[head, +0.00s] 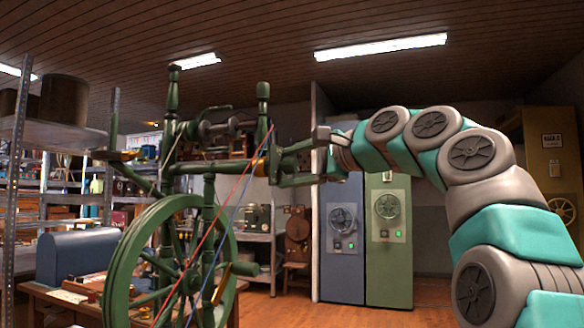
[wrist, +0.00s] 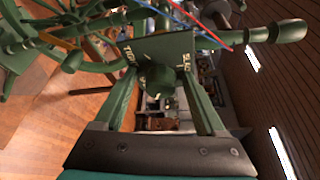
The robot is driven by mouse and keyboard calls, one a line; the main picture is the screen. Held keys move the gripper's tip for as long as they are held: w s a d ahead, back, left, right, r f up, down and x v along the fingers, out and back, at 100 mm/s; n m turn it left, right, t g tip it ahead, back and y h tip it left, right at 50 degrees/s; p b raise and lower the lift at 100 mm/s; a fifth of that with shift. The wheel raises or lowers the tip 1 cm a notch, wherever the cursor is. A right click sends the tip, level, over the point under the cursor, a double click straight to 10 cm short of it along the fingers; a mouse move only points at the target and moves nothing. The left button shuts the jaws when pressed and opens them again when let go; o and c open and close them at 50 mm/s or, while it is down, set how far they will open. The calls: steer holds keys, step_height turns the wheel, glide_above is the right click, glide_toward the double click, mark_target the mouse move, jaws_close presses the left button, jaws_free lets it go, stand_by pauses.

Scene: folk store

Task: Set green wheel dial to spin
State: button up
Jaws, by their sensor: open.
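The green spinning wheel (head: 155,262) stands at the left in the head view, with a large spoked wheel and upright posts. In the wrist view, a green block (wrist: 160,48) faces me, with lettering at its left and right edges that is too small to read surely. A round green dial knob (wrist: 158,78) sticks out from the middle of this block. My gripper (head: 278,165) is open beside the right post. In the wrist view, the fingers of my gripper (wrist: 160,82) lie on either side of the knob; whether they touch it is unclear. The dial's setting cannot be read.
A red cord (head: 232,200) and a blue cord run slanting across the spinning wheel. Behind stand a blue cabinet (head: 342,260) and a green cabinet (head: 389,265) with round dials. Metal shelves (head: 262,238) line the back and left. Wooden floor shows at the lower right.

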steer(key=f+v, duration=0.1)
steer(key=v, duration=0.6)
steer(key=shift+s+d+r, duration=0.25)
steer(key=shift+d+r, duration=0.05)
steer(key=shift+r, duration=0.25)
